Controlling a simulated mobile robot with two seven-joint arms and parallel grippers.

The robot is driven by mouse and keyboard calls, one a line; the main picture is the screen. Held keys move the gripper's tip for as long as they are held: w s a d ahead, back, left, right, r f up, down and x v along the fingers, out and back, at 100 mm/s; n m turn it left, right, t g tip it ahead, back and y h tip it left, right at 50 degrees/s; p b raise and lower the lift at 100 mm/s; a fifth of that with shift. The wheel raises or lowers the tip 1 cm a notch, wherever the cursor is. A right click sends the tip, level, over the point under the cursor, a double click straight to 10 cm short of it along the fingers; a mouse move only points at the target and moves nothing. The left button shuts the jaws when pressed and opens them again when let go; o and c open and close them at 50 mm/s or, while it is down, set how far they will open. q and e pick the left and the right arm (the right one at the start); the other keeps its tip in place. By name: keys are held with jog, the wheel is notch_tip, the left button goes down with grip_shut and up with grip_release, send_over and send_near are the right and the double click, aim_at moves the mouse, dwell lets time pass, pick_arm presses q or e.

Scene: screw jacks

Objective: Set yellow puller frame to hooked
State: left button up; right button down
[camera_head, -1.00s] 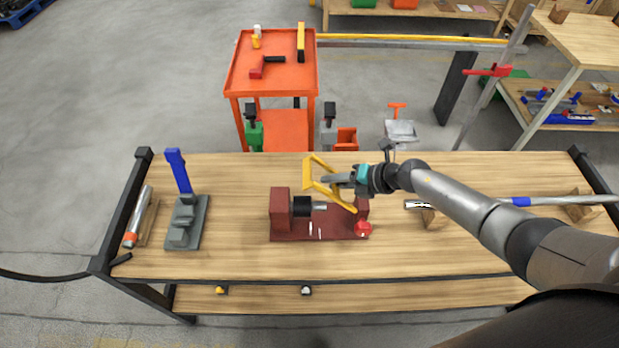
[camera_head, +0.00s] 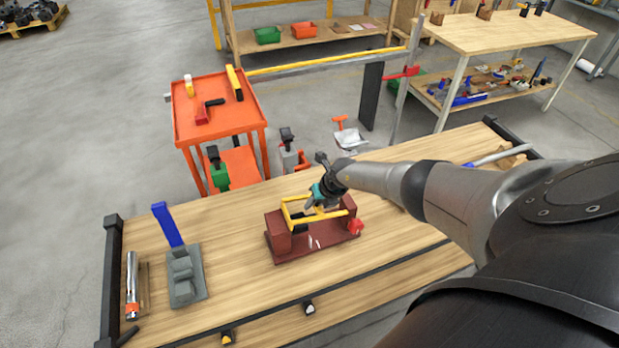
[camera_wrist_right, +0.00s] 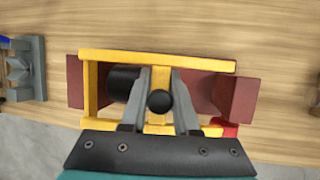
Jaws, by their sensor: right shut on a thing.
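The yellow puller frame (camera_head: 287,213) lies roughly level over the dark red fixture (camera_head: 310,247) on the bench. My right gripper (camera_head: 310,204) is shut on the frame's middle crossbar (camera_wrist_right: 157,62), which shows between the fingers (camera_wrist_right: 158,95) in the right wrist view. There, the frame's left end bar (camera_wrist_right: 90,90) overlaps the left red block (camera_wrist_right: 75,94). The black cylinder (camera_wrist_right: 122,80) shows inside the frame's left opening. I cannot tell whether the end bar touches the block. A red knob (camera_head: 355,227) sits at the fixture's right end. My left gripper is not in view.
A grey stand with a blue lever (camera_head: 167,225) and a metal tube (camera_head: 132,283) are on the left of the bench (camera_head: 225,240). An orange cart (camera_head: 210,130) stands behind. The bench between stand and fixture is clear.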

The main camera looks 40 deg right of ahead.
jog(key=shift+a+f, duration=0.1)
jog(key=shift+f, duration=0.05)
jog(key=shift+h, duration=0.3)
jog(key=shift+f+p, duration=0.2)
jog(key=shift+p, duration=0.15)
jog(key=c, duration=0.7)
grip_release()
jog(key=shift+w, duration=0.1)
jog(key=shift+r, duration=0.15)
